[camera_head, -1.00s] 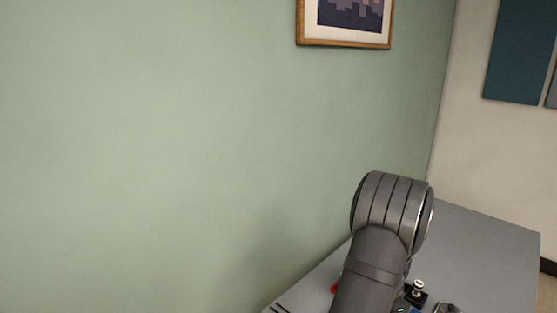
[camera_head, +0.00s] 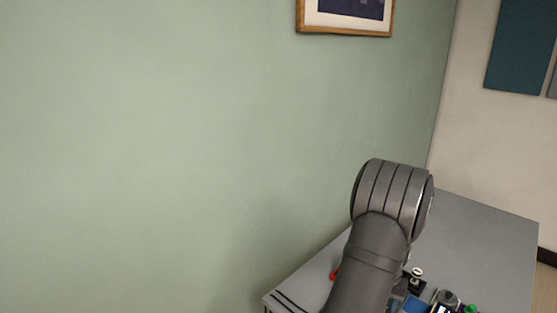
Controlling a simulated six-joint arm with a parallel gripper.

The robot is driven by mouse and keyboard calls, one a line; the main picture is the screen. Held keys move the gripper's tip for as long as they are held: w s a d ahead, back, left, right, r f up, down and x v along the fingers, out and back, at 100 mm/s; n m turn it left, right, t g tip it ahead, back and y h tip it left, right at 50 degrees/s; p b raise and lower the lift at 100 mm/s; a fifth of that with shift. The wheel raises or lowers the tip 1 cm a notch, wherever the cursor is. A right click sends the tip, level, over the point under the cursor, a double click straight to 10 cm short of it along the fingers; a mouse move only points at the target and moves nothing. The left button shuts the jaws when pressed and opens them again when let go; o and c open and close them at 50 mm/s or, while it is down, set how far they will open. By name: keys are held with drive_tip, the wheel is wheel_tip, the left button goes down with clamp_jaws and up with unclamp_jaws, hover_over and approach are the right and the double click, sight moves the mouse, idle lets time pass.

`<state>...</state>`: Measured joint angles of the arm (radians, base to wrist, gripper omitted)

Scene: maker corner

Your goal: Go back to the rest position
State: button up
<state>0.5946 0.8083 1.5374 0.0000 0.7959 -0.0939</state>
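My gripper is not in view. Only grey links and a joint of my arm show at the lower right, in front of the grey table (camera_head: 490,235). They hide part of the table top and some of the items on it.
Small items sit at the table's near part: a red piece (camera_head: 334,275), a black item with a pale knob (camera_head: 416,278), a blue piece (camera_head: 414,304) and a green piece (camera_head: 470,309). The table's far right part is clear. A green wall (camera_head: 180,150) with a framed picture (camera_head: 345,31) stands behind.

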drive_tip(key=shift+n, duration=1.2)
drive_tip(key=shift+r, duration=1.4)
drive_tip(key=o, duration=0.9)
drive_tip(key=shift+c, duration=0.2)
drive_tip(key=shift+o, duration=0.8)
drive_tip(key=shift+w+a+r, duration=0.1)
drive_tip(key=shift+r, duration=0.1)
drive_tip(key=w+a+r+m+t+h, duration=0.2)
drive_tip(key=w+a+r+m, duration=0.1)
drive_tip(key=r, duration=0.4)
drive_tip(key=w+a+r+m+t+h, duration=0.1)
drive_tip(key=w+a+r+m, duration=0.2)
drive_tip(key=r, duration=0.4)
drive_tip(key=x, duration=1)
drive_tip(key=shift+w, duration=0.3)
drive_tip(key=shift+r, duration=0.15)
